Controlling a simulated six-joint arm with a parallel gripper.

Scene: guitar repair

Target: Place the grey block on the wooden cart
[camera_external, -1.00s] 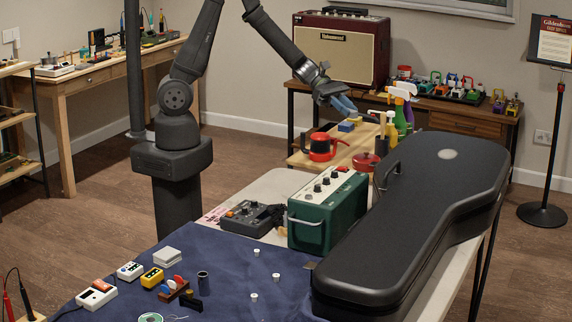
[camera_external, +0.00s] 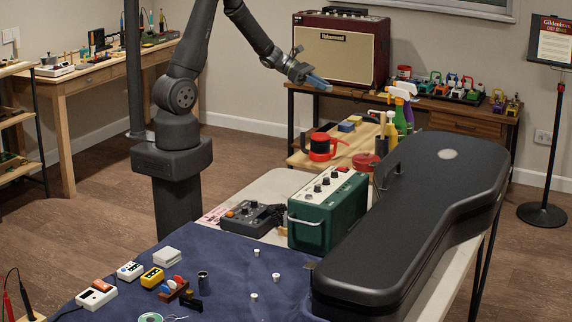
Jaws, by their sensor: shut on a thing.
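My gripper (camera_external: 318,83) is in the air above and behind the wooden cart, in front of the maroon amplifier. It is shut, and a blue-grey shape shows at its tips. I take this to be the grey block, but it is too small to separate clearly from the fingers.
A maroon amplifier (camera_external: 340,52) stands behind. The green amplifier (camera_external: 327,215) and black guitar case (camera_external: 420,215) are on the near table.

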